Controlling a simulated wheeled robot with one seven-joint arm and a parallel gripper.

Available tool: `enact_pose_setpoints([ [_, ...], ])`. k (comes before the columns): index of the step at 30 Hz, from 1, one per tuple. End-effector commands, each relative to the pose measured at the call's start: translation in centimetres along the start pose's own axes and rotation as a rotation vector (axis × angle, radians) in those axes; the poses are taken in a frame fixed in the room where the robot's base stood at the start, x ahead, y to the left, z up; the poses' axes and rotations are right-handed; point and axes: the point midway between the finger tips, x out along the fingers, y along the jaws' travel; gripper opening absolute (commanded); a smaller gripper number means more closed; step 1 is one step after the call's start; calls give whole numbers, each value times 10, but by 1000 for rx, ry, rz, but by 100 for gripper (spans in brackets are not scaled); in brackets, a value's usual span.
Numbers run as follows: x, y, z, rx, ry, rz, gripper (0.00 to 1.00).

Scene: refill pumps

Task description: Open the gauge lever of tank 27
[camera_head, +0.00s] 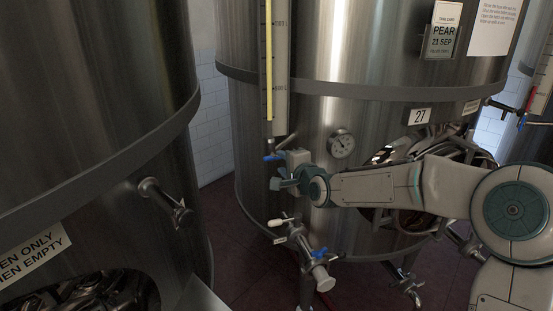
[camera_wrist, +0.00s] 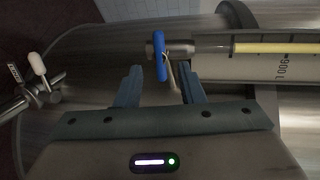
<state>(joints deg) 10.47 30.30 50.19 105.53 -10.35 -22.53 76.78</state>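Tank 27 (camera_head: 340,120) is the large steel tank in the middle of the head view, with a white number plate (camera_head: 419,116). Its level gauge (camera_head: 269,60) is a vertical yellow tube on a scale. The blue gauge lever (camera_head: 274,157) sits at the gauge's lower end, lying crosswise to the tube. In the wrist view the lever (camera_wrist: 159,55) also lies across the gauge line, with its near end just ahead of the gap between my fingers. My gripper (camera_wrist: 161,78) is open, its two fingers apart. In the head view my gripper (camera_head: 275,184) is just below the lever.
A valve assembly with a white-handled lever (camera_head: 284,221) stands below my gripper; it shows at the left of the wrist view (camera_wrist: 38,70). A round dial (camera_head: 342,145) is on the tank. Another tank (camera_head: 80,90) stands close at left, with a protruding fitting (camera_head: 163,197).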

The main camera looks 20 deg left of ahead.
Motion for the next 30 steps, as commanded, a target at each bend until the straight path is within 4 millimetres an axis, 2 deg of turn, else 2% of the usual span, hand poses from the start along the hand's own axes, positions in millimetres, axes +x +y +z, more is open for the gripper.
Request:
enact_pose_setpoints([
  [3, 18, -1, 1, 3, -2, 0, 35],
  [10, 41, -1, 1, 1, -2, 0, 35],
  [23, 49, 0, 0, 0, 0, 0, 35],
  [24, 49, 0, 0, 0, 0, 0, 24],
  [27, 49, 0, 0, 0, 0, 0, 0],
  [30, 49, 0, 0, 0, 0, 1, 0],
])
